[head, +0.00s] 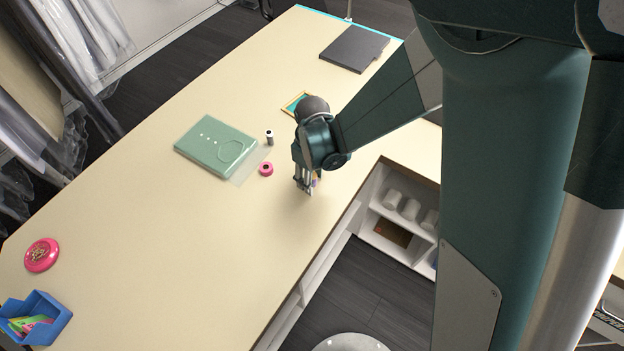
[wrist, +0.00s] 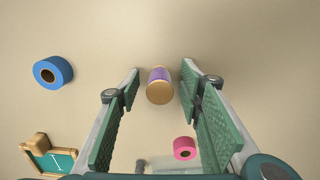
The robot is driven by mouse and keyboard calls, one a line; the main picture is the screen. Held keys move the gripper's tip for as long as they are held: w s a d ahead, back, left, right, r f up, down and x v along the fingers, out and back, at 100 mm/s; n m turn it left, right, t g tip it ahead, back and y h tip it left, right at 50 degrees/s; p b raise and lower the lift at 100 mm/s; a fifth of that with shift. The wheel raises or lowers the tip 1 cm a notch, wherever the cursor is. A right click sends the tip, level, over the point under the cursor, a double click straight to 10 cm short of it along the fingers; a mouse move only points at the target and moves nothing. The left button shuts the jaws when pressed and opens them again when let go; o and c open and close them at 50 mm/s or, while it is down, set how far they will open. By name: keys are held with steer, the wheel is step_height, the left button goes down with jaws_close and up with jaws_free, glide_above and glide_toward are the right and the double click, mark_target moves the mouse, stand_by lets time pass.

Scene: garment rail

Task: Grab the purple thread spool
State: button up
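The purple thread spool (wrist: 160,84) stands on the table in the wrist view, with a tan end and a purple band. It lies between the tips of my gripper (wrist: 160,80), nearer the right finger. A gap shows between the spool and each finger pad, so the fingers are open around or just above it; the height is hard to tell. In the head view my gripper (head: 304,190) points down at the table near its right edge, and a small bit of purple (head: 314,183) shows at the fingers. The rest of the spool is hidden there.
Near my gripper are a pink tape roll (head: 266,169), a small dark-and-white spool (head: 269,137), a green package (head: 216,146) and a wooden-framed piece (head: 294,103). The wrist view also shows a blue tape roll (wrist: 53,72).

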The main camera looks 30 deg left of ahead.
steer(key=shift+c, duration=0.5)
steer(key=c, duration=0.8)
steer(key=shift+o, duration=0.2)
steer(key=shift+r, duration=0.15)
steer(key=shift+r, duration=4.9)
